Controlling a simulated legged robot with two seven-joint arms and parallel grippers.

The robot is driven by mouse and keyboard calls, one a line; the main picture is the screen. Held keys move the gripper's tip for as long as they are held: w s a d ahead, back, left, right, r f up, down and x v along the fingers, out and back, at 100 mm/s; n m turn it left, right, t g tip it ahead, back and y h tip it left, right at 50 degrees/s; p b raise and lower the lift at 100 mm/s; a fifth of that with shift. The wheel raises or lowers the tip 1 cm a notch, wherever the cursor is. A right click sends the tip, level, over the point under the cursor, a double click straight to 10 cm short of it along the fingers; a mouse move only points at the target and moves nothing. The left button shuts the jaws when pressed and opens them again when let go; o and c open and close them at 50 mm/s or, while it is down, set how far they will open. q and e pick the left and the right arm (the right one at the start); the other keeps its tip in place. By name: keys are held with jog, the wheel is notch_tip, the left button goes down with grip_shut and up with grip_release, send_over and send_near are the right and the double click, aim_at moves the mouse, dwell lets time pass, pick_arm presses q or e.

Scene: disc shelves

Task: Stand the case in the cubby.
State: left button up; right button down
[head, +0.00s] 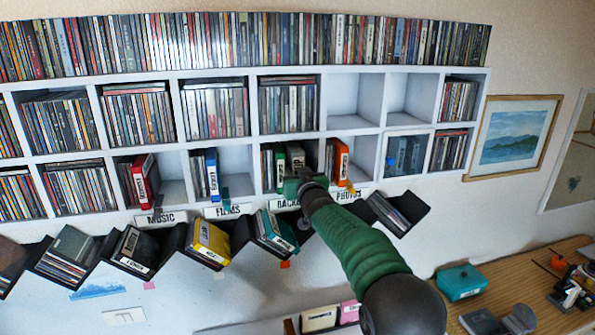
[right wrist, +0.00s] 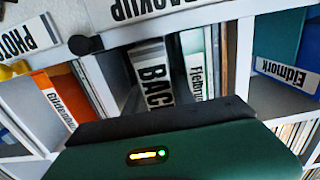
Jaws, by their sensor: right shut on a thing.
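A grey-black case (right wrist: 150,75) with a white label reading "BACK" stands slightly tilted in the cubby above the BACKUP sign (right wrist: 165,12); in the head view its white-labelled spine (head: 296,157) shows just above my gripper. My right gripper (head: 303,184), green with dark jaws, is at the cubby's front and shut on this case. In the right wrist view its green body (right wrist: 180,152) hides the end of the case in the jaws. The cubby (head: 310,153) also holds a white-labelled case (right wrist: 195,62) beside it. My left gripper is not in view.
An orange case (head: 341,160) stands in the neighbouring PHOTOS cubby, with a divider between. A blue-labelled case (head: 212,174) is in the FILMS cubby and a red one (head: 141,180) above MUSIC. Slanted dark racks (head: 206,242) hang below. A teal box (head: 461,282) sits on the desk.

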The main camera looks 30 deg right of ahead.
jog(key=shift+f, duration=0.2)
jog(key=shift+s+d, duration=0.2)
jog(key=shift+d, duration=0.35)
jog(key=c, duration=1.1)
grip_release()
jog(key=shift+d, duration=0.1)
jog(key=shift+o, duration=0.7)
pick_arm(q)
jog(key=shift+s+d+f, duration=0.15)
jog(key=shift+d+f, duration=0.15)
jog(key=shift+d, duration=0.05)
pick_arm(e)
jog(key=shift+a, duration=0.3)
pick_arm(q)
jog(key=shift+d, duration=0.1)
pick_arm(e)
jog(key=shift+d, duration=0.1)
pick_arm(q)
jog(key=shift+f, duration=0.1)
pick_arm(e)
jog(key=shift+f, duration=0.15)
